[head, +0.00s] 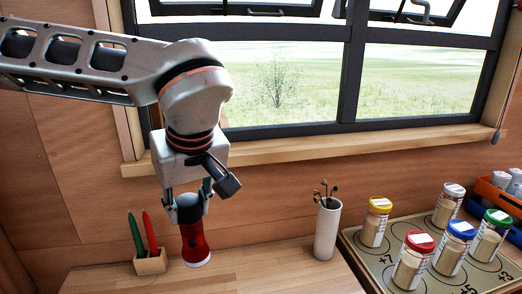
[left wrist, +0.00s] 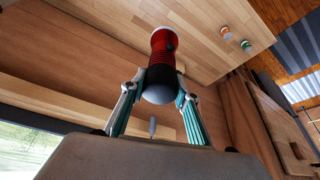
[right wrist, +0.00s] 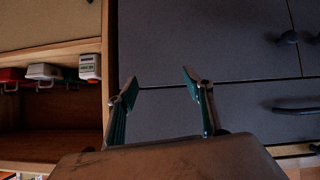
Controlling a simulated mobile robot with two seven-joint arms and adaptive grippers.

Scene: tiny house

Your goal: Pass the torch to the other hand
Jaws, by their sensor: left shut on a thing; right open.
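The torch (head: 194,238) is red with a black end, upright with its black end up and its pale-rimmed red end down at the wooden counter. My left gripper (head: 189,194) reaches down from above and is shut on the torch's black end. In the left wrist view the torch (left wrist: 162,62) sits between the two fingers of the left gripper (left wrist: 158,92), its red end pointing away. Whether its lower end touches the counter I cannot tell. My right gripper (right wrist: 160,90) is open and empty in the right wrist view, facing dark drawer fronts. It is not in the head view.
A small wooden holder (head: 150,263) with a green and a red item stands left of the torch. A white cylinder (head: 327,230) with thin dark stems stands to the right. Further right, several lidded jars stand on a marked board (head: 377,270). The counter (head: 260,268) between torch and cylinder is clear.

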